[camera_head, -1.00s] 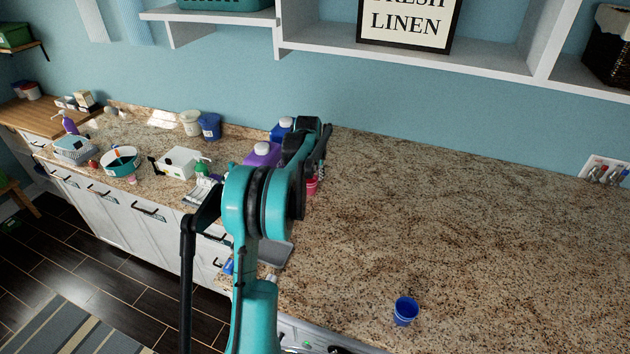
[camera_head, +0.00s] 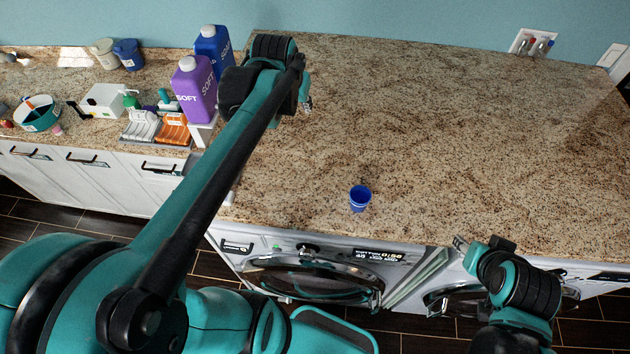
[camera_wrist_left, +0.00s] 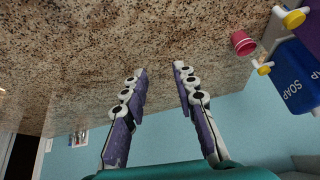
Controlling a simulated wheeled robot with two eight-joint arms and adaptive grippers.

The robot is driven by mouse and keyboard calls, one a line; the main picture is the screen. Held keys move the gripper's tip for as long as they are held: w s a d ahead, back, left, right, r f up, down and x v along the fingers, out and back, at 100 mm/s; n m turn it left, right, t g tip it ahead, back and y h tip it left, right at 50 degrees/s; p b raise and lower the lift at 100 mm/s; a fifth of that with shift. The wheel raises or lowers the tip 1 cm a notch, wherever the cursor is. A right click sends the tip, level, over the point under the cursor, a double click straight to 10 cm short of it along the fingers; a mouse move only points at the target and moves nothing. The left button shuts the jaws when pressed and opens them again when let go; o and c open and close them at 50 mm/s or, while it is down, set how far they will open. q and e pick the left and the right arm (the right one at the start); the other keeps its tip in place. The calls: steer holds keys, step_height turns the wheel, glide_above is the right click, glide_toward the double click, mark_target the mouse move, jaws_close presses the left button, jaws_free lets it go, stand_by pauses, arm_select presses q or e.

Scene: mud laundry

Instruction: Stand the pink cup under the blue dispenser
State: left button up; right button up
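The pink cup (camera_wrist_left: 243,43) stands on the counter in the left wrist view, which is upside down. It is close to the yellow spout of the blue dispenser (camera_wrist_left: 298,85); I cannot tell whether it is exactly beneath it. In the head view the blue dispenser (camera_head: 213,45) stands behind the purple one, and my left arm hides the cup. My left gripper (camera_wrist_left: 158,72) is open and empty, with the cup outside its fingers. It shows small in the head view (camera_head: 306,103). My right gripper (camera_head: 462,244) is near the counter's front edge; its opening is unclear.
A purple dispenser (camera_head: 192,90) stands beside the blue one. A blue cup (camera_head: 360,198) stands near the front edge. Trays (camera_head: 141,127), a white box (camera_head: 103,101) and a teal bowl (camera_head: 38,115) are at left. The counter's right half (camera_head: 450,130) is clear.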

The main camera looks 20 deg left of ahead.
arm_select(q)
steer(key=s+d+f+m, duration=0.1)
steer(key=s+d+f, duration=0.2)
steer(key=s+d, duration=0.3)
steer(key=s+d+f+t+h, duration=0.1)
steer(key=s+d+f, duration=0.2)
steer(key=s, duration=0.6)
steer(key=d, duration=0.2)
steer(key=shift+d+f+m+t, duration=0.3)
steer(key=shift+d+f+m, duration=0.05)
steer(key=shift+f+m, duration=0.05)
steer(key=shift+s, duration=0.1)
